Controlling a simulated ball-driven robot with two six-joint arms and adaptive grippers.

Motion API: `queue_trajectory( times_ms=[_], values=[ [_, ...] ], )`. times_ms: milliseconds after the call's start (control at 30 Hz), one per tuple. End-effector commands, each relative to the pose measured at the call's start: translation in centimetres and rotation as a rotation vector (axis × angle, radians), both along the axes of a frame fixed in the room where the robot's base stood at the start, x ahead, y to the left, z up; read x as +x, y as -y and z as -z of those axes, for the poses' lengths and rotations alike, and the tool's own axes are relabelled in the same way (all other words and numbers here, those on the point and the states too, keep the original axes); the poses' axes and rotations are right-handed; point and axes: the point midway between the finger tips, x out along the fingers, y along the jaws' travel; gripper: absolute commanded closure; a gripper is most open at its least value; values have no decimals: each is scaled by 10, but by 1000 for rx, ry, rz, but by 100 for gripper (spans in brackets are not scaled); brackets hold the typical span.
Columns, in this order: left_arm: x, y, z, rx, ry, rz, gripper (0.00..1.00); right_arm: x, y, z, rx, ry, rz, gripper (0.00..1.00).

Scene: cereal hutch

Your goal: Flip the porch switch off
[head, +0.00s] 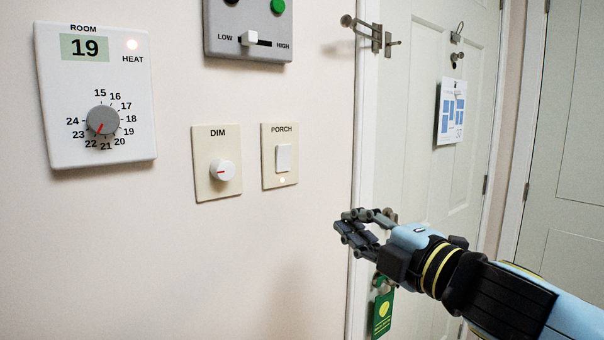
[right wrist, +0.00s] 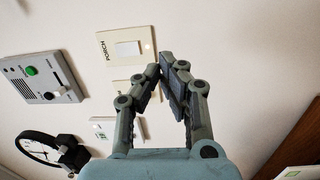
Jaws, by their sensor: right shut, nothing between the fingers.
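The porch switch (head: 284,157) is a white rocker on a beige plate labelled PORCH, on the wall left of the door frame. A small light glows below the rocker. In the right wrist view the same switch (right wrist: 128,49) shows beyond the fingertips, turned sideways. My right gripper (head: 345,224) is shut and empty, to the right of and below the switch plate, apart from it in the head view. In the right wrist view the right gripper (right wrist: 160,72) has its fingertips together. My left gripper is not in view.
A DIM knob plate (head: 220,163) is left of the switch. A room thermostat (head: 97,95) and a grey slider panel (head: 249,28) are on the same wall. A door (head: 425,180) with a latch, and a green hanging tag (head: 382,312), is at the right. The wall below the plates is clear.

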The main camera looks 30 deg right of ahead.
Motion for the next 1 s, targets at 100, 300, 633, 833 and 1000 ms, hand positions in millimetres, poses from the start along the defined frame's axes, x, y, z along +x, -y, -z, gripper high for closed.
queue_trajectory(
  times_ms=[100,300,633,833,1000],
  values=[
    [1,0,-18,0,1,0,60,-11,-18,-58,-41,71,-57,100],
    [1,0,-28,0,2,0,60,-13,-20,-71,-67,71,-75,100],
    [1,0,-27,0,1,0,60,-13,-19,-69,-65,70,-74,100],
    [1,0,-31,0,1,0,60,-3,-20,-70,-61,67,-69,100],
    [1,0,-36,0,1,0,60,14,-23,-75,-56,73,-72,100]
  ],
)
